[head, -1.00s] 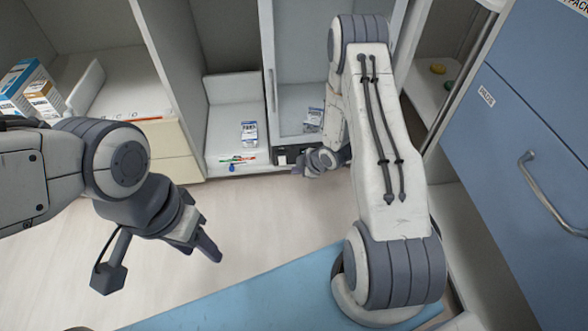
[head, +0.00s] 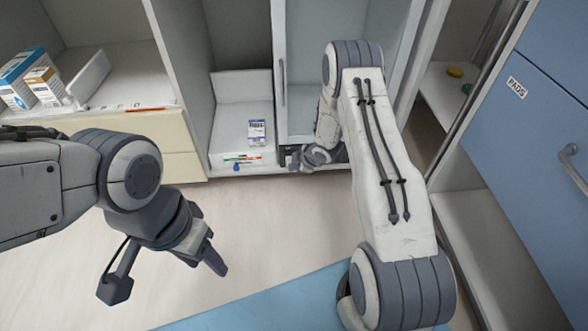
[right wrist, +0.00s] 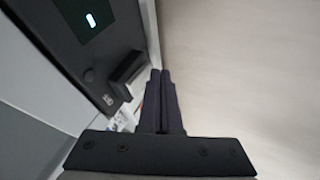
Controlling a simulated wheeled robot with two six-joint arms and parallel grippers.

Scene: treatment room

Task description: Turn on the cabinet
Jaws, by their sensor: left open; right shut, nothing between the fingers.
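The cabinet (head: 304,45) stands at the back centre in the head view, with a pale door and a vertical handle. A dark control panel at its lower front is mostly hidden behind my right gripper (head: 296,160). In the right wrist view the black panel (right wrist: 62,35) fills the upper left, with a lit pale-blue mark (right wrist: 90,20) and a raised black block (right wrist: 126,66). My right gripper's shut, empty fingers (right wrist: 160,75) are just right of that block; whether they touch it I cannot tell. My left gripper (head: 212,258) is open and empty above the floor.
An open shelf (head: 235,125) with a small box (head: 256,132) and pens stands left of the cabinet. Further left, boxes (head: 40,85) sit above cream drawers (head: 160,140). A blue drawer unit (head: 500,130) stands at right. Floor in front is clear around a blue mat (head: 270,300).

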